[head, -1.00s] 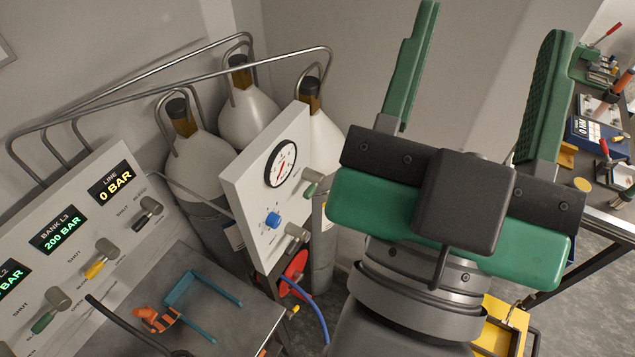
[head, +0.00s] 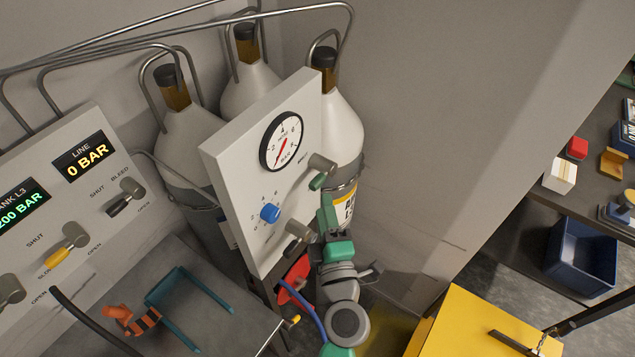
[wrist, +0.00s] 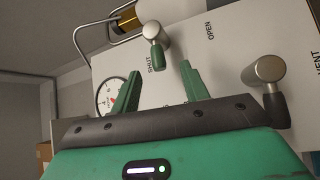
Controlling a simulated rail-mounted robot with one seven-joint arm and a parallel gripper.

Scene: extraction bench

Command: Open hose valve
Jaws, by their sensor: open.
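The white gauge panel (head: 240,165) carries a lever with a green handle (head: 318,181) on a metal hub, seemingly the hose valve. In the wrist view the green handle (wrist: 158,55) points toward the word SHUT, and OPEN is printed off to its right. My gripper (head: 329,212) is just below this handle in the head view. In the wrist view my open gripper (wrist: 160,75) has one finger on each side of the handle's line, and the handle tip shows between the fingertips. Contact cannot be told. A dark-handled lever (wrist: 276,108) labelled VENT sits to the right.
The panel also has a round gauge (head: 283,141) and a blue knob (head: 270,212). White cylinders (head: 345,120) stand behind it. A bench (head: 220,318) with a teal stand and an orange-striped object is at left. A yellow box (head: 480,325) is at lower right.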

